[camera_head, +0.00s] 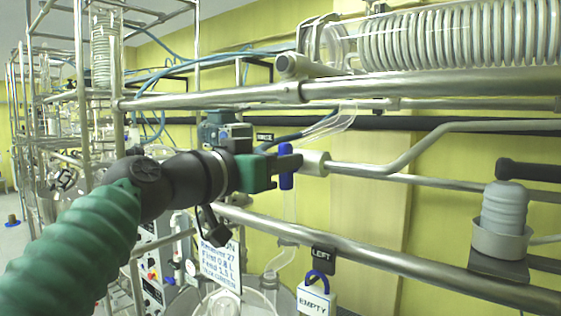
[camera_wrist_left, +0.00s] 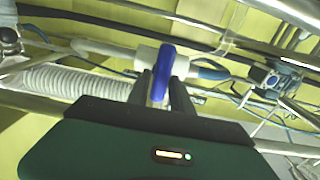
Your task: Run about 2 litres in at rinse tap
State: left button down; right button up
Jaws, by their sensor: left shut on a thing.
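The rinse tap's blue handle (camera_head: 286,167) stands upright in front of a pale valve body (camera_head: 314,163) on a thin metal pipe. My left gripper (camera_head: 287,162) comes in from the left and is shut on the blue handle. The left wrist view also shows the blue handle (camera_wrist_left: 163,74) between the dark fingers (camera_wrist_left: 160,88), with the white valve body (camera_wrist_left: 147,55) behind. A small dark label (camera_head: 265,136), seemingly reading RINSE, is up and left of the handle. A clear tube (camera_head: 289,205) hangs below the tap. My right gripper is not in view.
A coiled glass condenser (camera_head: 460,35) lies above right. A grey ribbed bottle (camera_head: 504,208) sits in a holder at right. A written sign (camera_head: 220,262) hangs below my wrist.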

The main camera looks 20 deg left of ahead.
pick_arm(q)
jog(key=shift+w+a+f+n, duration=0.1)
jog(key=shift+f+n, duration=0.1)
jog(key=shift+n, duration=0.9)
jog(key=shift+a+n, duration=0.15)
jog(key=shift+n, duration=0.95)
jog(key=c, duration=1.3)
grip_release()
jog(key=shift+a, duration=0.1)
